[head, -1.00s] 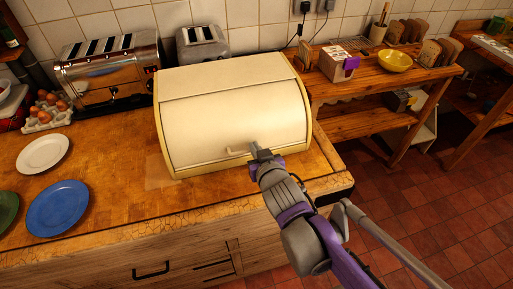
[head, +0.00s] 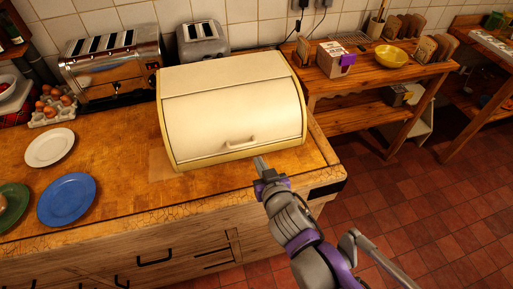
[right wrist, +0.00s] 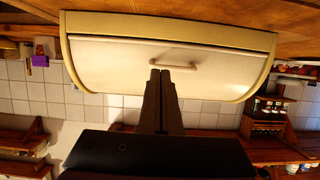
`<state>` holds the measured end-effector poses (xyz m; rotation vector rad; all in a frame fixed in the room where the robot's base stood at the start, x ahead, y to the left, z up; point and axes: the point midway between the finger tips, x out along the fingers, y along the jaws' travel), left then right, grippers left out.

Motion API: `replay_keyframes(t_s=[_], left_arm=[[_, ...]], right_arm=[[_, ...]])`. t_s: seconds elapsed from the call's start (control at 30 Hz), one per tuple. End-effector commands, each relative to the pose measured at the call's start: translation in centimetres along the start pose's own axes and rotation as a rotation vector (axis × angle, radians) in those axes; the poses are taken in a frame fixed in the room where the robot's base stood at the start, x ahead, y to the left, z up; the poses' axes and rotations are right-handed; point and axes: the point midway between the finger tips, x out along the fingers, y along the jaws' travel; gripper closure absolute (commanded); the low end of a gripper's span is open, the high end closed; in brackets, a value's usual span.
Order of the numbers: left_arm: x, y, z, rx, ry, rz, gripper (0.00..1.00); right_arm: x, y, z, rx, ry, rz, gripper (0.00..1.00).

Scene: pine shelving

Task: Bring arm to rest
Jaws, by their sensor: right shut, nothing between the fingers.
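My right gripper (head: 260,164) is shut and empty. In the head view it is just in front of the cream bread box (head: 230,110), below its handle (head: 240,143), with a gap between the fingertips and the handle. The bread box lid is closed. In the right wrist view the fingers (right wrist: 160,78) show pressed together, with the bread box (right wrist: 120,55) and its handle (right wrist: 172,66) beyond them, upside down. My left gripper is not in view.
The bread box stands on a wooden counter (head: 120,165). A blue plate (head: 66,199), a white plate (head: 49,147), eggs and toasters (head: 112,68) are to the left and back. A wooden shelf (head: 365,75) with a yellow bowl (head: 390,57) is at right. Tiled floor (head: 420,215) is open at right.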

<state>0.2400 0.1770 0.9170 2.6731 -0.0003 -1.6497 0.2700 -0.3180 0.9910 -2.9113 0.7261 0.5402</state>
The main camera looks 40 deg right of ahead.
Motion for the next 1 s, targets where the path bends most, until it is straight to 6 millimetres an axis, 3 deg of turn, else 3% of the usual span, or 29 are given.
replay_keyframes(t_s=[0.47,0.57,0.67,0.83,1.0], left_arm=[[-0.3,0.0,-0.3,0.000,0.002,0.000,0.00],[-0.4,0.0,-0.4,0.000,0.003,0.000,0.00],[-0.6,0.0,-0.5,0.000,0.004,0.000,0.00],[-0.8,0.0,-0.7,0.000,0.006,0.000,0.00],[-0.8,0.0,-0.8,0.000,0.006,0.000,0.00]], right_arm=[[-0.6,-0.2,0.9,-0.005,-0.018,-0.002,1.00],[-0.5,-1.6,2.0,-0.040,-0.122,-0.021,1.00],[-1.0,-4.3,4.2,-0.113,-0.309,-0.084,1.00],[-4.0,-9.3,7.7,-0.262,-0.599,-0.264,1.00],[-6.0,-11.2,9.0,-0.332,-0.708,-0.361,1.00]])
